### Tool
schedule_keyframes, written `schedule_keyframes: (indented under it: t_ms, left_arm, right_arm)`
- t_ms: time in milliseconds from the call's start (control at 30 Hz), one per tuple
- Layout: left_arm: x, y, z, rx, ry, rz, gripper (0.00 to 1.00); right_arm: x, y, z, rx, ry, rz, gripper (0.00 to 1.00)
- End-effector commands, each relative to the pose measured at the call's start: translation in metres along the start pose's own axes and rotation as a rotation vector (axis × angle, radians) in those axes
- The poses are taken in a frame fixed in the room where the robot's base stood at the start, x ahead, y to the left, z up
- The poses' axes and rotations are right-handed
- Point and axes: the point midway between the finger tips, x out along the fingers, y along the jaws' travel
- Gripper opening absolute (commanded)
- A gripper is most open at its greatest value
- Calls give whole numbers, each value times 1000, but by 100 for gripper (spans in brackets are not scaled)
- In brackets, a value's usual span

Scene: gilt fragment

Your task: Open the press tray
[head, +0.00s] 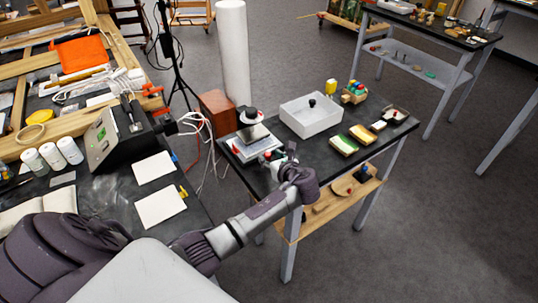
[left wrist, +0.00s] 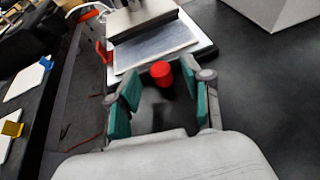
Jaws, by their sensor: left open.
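The press (head: 254,134) stands on the left part of the dark table, with a dark round top and a pale base. Its tray (left wrist: 152,48) shows in the left wrist view as a flat grey plate on a white base, under a dark upper block. A red knob (left wrist: 161,73) stands at the tray's near edge. My left gripper (head: 279,158) is at the press's front. In the left wrist view its teal-padded fingers (left wrist: 163,92) are open, with the red knob between and just beyond the tips. I cannot tell whether they touch it. My right gripper is not in view.
A white bin (head: 310,117) stands behind and right of the press, with sponge-like blocks (head: 344,145) nearby. A red-brown box (head: 217,110) and white cables are left of the table.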

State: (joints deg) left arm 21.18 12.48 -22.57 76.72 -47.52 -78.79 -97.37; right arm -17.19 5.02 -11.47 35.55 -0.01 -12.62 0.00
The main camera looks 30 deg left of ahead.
Motion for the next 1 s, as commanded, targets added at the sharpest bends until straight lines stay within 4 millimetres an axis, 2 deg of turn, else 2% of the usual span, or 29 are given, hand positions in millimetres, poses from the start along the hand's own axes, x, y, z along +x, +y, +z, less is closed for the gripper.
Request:
schedule_keyframes:
  t_ms: [200, 467, 500, 800, 1000]
  left_arm:
    - [17, 0, 0, -2, 0, -1, 50]
    - [19, 0, 0, -2, 0, -1, 50]
    - [19, 0, 0, -1, 0, -1, 48]
    - [18, 0, 0, -1, 0, -1, 0]
    - [18, 0, 0, -1, 0, -1, 0]
  right_arm:
    - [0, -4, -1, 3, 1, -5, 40]
    - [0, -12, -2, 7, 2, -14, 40]
    - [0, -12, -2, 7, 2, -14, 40]
    - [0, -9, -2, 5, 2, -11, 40]
    - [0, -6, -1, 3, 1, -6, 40]
